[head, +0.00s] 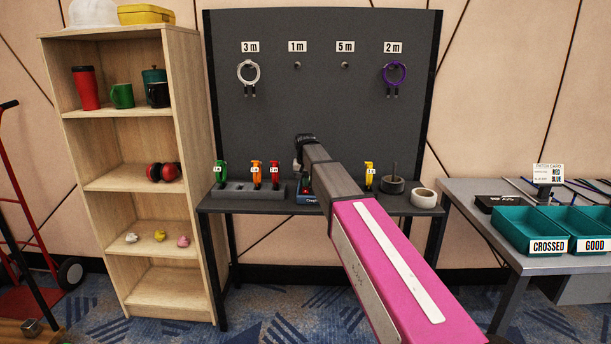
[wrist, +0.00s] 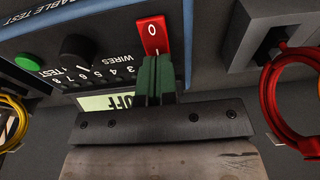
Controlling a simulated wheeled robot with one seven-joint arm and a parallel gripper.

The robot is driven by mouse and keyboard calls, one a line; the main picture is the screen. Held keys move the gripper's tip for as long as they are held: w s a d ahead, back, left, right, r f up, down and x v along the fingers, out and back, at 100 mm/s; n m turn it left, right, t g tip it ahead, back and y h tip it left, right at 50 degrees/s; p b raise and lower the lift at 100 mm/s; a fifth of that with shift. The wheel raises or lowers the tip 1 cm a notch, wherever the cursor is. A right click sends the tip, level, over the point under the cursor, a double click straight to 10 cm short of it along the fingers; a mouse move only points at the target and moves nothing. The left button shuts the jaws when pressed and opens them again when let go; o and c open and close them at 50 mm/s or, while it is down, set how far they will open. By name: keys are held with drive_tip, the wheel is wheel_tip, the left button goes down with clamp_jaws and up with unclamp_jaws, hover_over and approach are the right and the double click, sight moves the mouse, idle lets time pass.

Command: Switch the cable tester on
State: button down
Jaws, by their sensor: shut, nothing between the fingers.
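The cable tester (wrist: 110,50) fills much of the wrist view, its lettering upside down. It has a red switch (wrist: 153,30) marked 0, a black knob (wrist: 77,50) by the word WIRES, a green TEST button (wrist: 29,62) and a display (wrist: 112,101) reading OFF. My gripper (wrist: 157,60) is shut and empty, its green fingertips at the lower end of the red switch. I cannot tell whether they touch it. In the head view the cable tester (head: 308,200) is mostly hidden behind my arm.
The bench (head: 260,206) also holds a grey block (head: 245,191) with several coloured cable bundles, a black spool (head: 392,185) and white tape (head: 423,198). Beside the tester, the wrist view shows a red coil (wrist: 275,110) at right and a yellow coil (wrist: 12,120) at left.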

sight(305, 192)
drive_tip(key=shift+f, duration=0.25)
drive_tip(key=shift+w+f, duration=0.1)
drive_tip(key=shift+f, duration=0.1)
idle(0.3)
drive_tip(key=shift+s, duration=0.2)
drive_tip(key=shift+s+r, duration=0.3)
drive_tip(key=shift+s, duration=0.3)
drive_tip(key=shift+w, duration=0.1)
wheel_tip(305, 192, up, 14)
drive_tip(key=s, duration=0.2)
drive_tip(key=shift+s, duration=0.15)
